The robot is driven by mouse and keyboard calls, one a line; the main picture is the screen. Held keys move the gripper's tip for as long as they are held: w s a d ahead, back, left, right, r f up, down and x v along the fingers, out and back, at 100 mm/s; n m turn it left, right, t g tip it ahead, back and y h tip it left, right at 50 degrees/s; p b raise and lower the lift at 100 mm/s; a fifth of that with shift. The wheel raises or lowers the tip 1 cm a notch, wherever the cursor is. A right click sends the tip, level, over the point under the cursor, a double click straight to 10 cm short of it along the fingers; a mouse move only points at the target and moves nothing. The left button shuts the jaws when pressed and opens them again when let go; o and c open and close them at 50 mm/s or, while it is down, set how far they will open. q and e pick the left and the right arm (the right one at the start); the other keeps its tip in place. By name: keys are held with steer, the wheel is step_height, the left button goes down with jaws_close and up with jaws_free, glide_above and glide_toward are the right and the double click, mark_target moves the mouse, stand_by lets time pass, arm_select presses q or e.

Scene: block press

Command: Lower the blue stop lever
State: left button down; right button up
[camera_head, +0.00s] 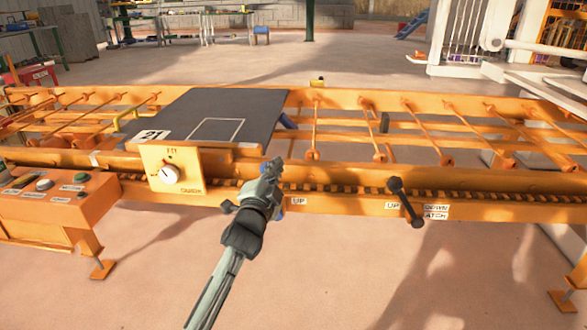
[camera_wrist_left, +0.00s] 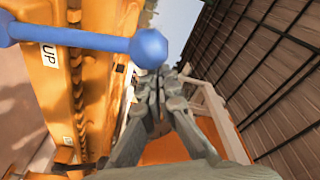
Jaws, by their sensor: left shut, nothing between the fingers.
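The blue stop lever shows in the left wrist view as a blue bar ending in a round knob (camera_wrist_left: 148,48), beside an UP label (camera_wrist_left: 48,55). In the head view my left gripper and wrist hide most of it; only small blue bits (camera_head: 281,214) show at their edge. My left gripper (camera_head: 274,166) is shut and empty in front of the orange rail, left of the UP label (camera_head: 299,201). In the left wrist view its fingers (camera_wrist_left: 162,75) are close to the knob; whether they touch it is unclear. My right gripper is not in view.
A black latch lever (camera_head: 406,202) stands on the rail to the right, between UP and DOWN labels. A dial panel (camera_head: 170,170) and an orange button box (camera_head: 62,205) are on the left. A dark board (camera_head: 213,108) lies on the conveyor. Floor in front is open.

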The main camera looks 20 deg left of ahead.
arm_select(q)
steer(key=s+a+f+n+y, duration=0.1)
steer(key=s+a+f+n, duration=0.1)
steer(key=a+n, duration=0.4)
steer(key=shift+s+a+n+p, duration=0.2)
steer(key=shift+a+n+p, duration=0.1)
steer(key=shift+a, duration=0.8)
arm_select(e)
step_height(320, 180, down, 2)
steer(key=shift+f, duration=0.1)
arm_select(q)
steer(key=shift+a+f, duration=0.1)
